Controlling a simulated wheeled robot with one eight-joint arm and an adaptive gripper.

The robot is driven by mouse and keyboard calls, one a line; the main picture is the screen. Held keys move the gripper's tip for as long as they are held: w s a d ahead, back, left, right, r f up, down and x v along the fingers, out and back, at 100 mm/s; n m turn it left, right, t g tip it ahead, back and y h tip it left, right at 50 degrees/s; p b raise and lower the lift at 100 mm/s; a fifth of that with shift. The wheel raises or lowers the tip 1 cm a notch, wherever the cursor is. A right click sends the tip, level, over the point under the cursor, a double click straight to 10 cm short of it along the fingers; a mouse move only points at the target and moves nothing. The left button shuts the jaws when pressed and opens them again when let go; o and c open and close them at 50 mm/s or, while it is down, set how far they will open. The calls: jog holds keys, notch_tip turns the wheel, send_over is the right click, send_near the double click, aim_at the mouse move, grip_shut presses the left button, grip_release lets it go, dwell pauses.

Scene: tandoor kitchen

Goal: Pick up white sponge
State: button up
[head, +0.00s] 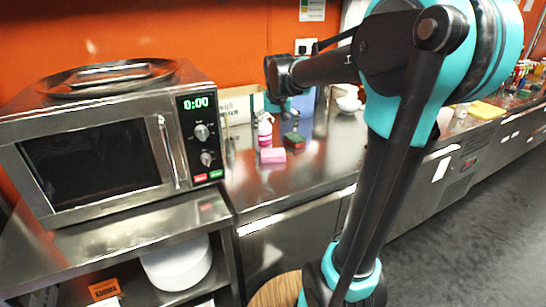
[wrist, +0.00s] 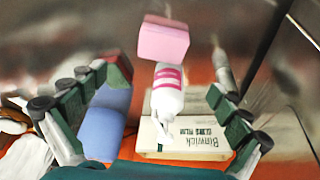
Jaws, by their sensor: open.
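No white sponge can be made out in either view. A pink sponge (head: 273,156) lies on the steel counter, and it also shows at the top of the wrist view (wrist: 163,40). My gripper (head: 279,121) is open and empty above the counter, near a white bottle with a pink label (head: 265,132). In the wrist view, my fingers (wrist: 160,76) spread either side of the bottle (wrist: 167,90).
A microwave (head: 110,140) stands to the left. White bowls (head: 349,103) are farther right. The counter front is clear.

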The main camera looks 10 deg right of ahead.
send_over(273, 153)
jog(key=s, duration=0.2)
notch_tip(273, 153, down, 8)
jog(key=shift+d+r, duration=0.1)
jog(key=shift+r, duration=0.15)
jog(key=shift+x, duration=2.65)
jog(key=shift+s, duration=0.1)
jog(key=shift+c, duration=0.6)
jog(key=c, duration=0.6)
jog(key=shift+s+r, duration=0.2)
jog(key=shift+r, duration=0.2)
notch_tip(273, 153, up, 7)
jog(key=shift+f, duration=0.2)
jog(key=s+d, duration=0.3)
jog(key=s, duration=0.6)
jog(key=s+d, duration=0.2)
jog(key=s, duration=0.7)
jog(key=shift+s+d+f, duration=0.2)
jog(key=shift+s+d, duration=0.1)
jog(key=shift+d, duration=0.1)
